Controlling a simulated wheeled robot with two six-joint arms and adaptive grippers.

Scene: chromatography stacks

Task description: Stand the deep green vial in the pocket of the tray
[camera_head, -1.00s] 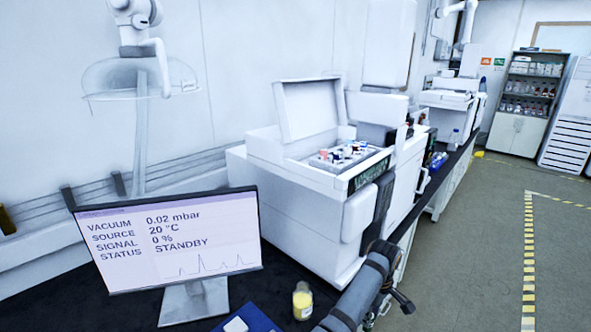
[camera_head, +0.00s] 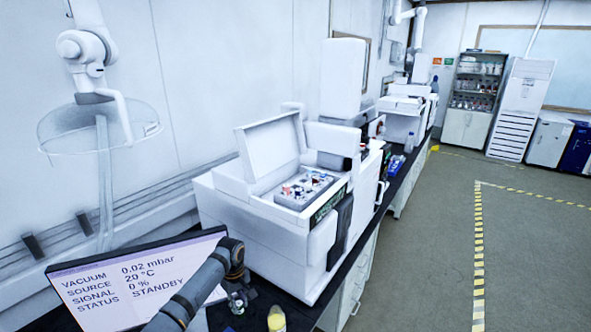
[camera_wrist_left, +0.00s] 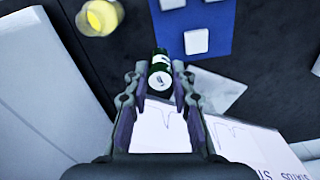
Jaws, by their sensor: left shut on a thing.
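My left gripper (camera_wrist_left: 160,82) is shut on the deep green vial (camera_wrist_left: 161,66). The vial has a pale cap or end and a white label and sits between the fingertips. In the head view my left gripper (camera_head: 238,301) is low in front of the monitor; the vial cannot be made out clearly there. A grey tray (camera_head: 292,200) lies in the open-lidded white instrument (camera_head: 262,228), with several small coloured vials on it. The gripper is nearer than the instrument and apart from the tray. Single pockets are too small to tell. My right gripper is not in view.
The monitor (camera_head: 90,300) stands behind my left arm. A jar of yellow stuff (camera_head: 276,320) stands on the dark bench close to the gripper; it also shows in the wrist view (camera_wrist_left: 101,15). A blue mat (camera_wrist_left: 216,40) bears a white block (camera_wrist_left: 196,41). The instrument's raised lid (camera_head: 270,148) stands behind the tray.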

